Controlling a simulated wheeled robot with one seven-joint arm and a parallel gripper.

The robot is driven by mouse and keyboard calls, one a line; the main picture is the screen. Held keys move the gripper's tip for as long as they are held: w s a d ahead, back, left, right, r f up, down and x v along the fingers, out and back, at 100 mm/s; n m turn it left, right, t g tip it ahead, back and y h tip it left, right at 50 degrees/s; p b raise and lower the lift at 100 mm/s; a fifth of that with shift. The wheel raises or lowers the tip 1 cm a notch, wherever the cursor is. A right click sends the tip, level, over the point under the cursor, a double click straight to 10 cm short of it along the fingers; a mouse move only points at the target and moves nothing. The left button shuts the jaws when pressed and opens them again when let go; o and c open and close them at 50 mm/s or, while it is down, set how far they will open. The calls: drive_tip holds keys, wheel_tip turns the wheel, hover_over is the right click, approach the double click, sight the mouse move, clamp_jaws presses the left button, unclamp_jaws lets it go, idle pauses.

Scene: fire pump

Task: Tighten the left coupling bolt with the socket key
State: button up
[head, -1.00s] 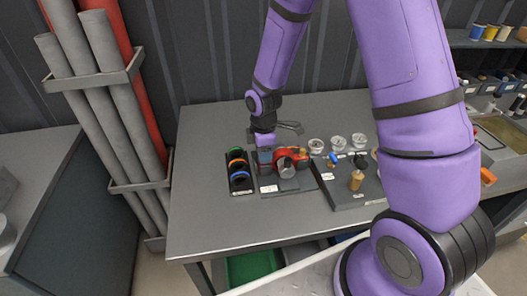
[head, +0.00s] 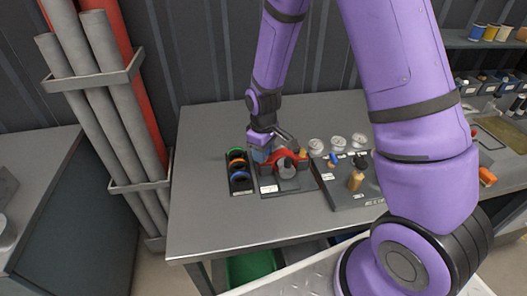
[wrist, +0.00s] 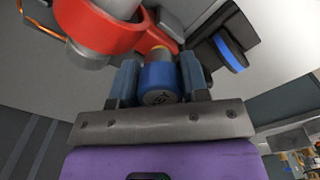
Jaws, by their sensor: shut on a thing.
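My gripper (wrist: 160,82) is shut on the socket key (wrist: 160,84), a short blue cylinder with dark lettering on its end, in the wrist view. In the head view my gripper (head: 263,154) is at the left side of the red pump (head: 288,156), which stands on a grey base (head: 290,185). The key's far end is hidden.
A dark rack (head: 240,187) with green, orange and blue rings stands just left of the pump. A tool board (head: 345,197) with a wooden-handled tool (head: 356,180) is on the right, with several clear dishes behind. The table's front left (head: 215,230) is clear.

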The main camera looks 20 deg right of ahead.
drive_tip(key=shift+s+m, duration=0.1)
drive_tip(key=shift+m, duration=0.4)
drive_tip(key=m, duration=0.4)
drive_tip(key=shift+s+d+f+m, duration=0.1)
drive_tip(key=shift+m, duration=0.2)
drive_tip(key=shift+c, duration=0.4)
drive_tip(key=m, duration=0.4)
drive_tip(key=shift+m, duration=0.3)
